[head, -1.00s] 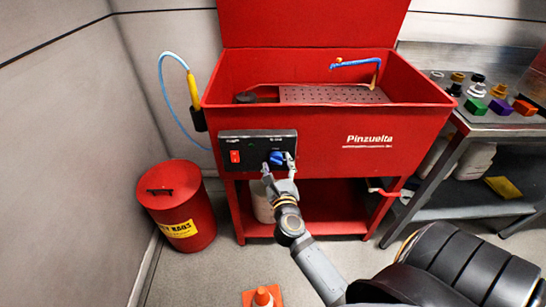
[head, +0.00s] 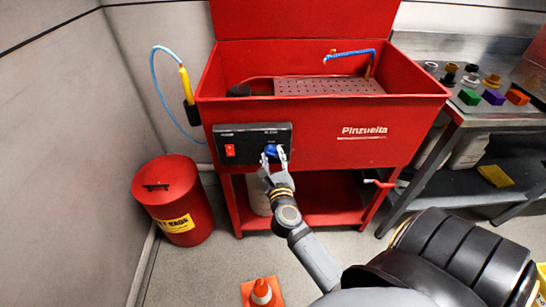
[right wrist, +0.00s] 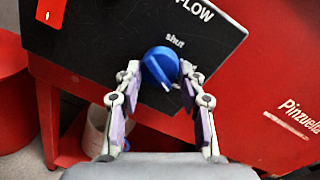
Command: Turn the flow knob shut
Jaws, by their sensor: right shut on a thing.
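The blue flow knob (head: 271,151) is on the black control panel (head: 246,132) on the front of the red parts washer. In the right wrist view the knob (right wrist: 160,66) has a raised ridge running to the lower right, away from the word "shut" printed above right of it. My right gripper (head: 273,155) reaches up from below and is shut on the knob, one finger on each side. In the right wrist view its fingers (right wrist: 160,82) flank the knob, and the right finger partly covers another marking. My left gripper is out of view.
A red switch (head: 230,150) sits left of the knob on the same panel. A red rag bin (head: 172,197) stands at left, an orange cone (head: 262,290) on the floor in front. A metal bench (head: 500,117) with small coloured parts is at right.

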